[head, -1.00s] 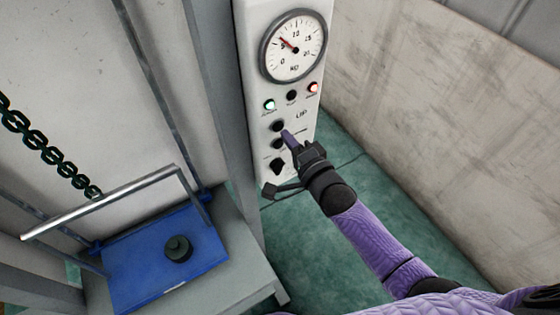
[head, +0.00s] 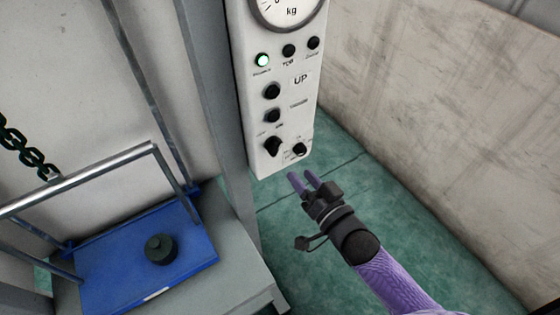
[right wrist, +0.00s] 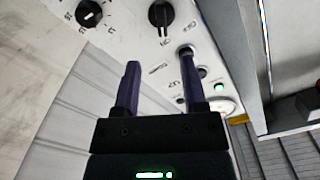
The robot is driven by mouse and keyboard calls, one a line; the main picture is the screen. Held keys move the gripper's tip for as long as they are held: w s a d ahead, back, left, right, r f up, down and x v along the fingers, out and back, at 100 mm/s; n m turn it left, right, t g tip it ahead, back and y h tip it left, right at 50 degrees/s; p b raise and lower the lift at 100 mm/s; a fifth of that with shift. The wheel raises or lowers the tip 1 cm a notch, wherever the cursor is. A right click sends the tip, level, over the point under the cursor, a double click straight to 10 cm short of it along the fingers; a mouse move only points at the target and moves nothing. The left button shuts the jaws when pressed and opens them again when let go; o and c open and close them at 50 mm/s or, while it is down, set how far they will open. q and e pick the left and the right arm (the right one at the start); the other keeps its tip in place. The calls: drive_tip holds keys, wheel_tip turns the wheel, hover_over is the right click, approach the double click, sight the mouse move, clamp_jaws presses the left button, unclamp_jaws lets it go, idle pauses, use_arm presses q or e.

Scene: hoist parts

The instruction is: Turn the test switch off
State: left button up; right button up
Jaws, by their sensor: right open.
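The white control panel (head: 285,125) hangs on a grey post. At its bottom are a black rotary switch (head: 272,146) and a smaller round knob (head: 299,149) to its right. In the right wrist view, the rotary switch (right wrist: 161,14) and the round knob (right wrist: 91,13), with a white pointer mark, show at the top. The labels are too small to tell which is the test switch. My right gripper (head: 301,181) is open and empty, apart from and just below the panel's lower edge in the head view. Its purple fingers (right wrist: 161,72) stand spread in the right wrist view. My left gripper is not in view.
Black buttons (head: 271,91) and a lit green lamp (head: 262,60) sit higher on the panel, under a gauge (head: 288,8). A blue platform (head: 110,275) with a dark round weight (head: 161,249) stands left. A wall (head: 430,100) is right; green floor (head: 345,150) lies between.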

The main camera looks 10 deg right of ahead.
sight(279, 148)
drive_tip(key=b+x, duration=0.1)
drive_tip(key=x, duration=0.8)
drive_tip(key=shift+r, duration=0.15)
clamp_jaws()
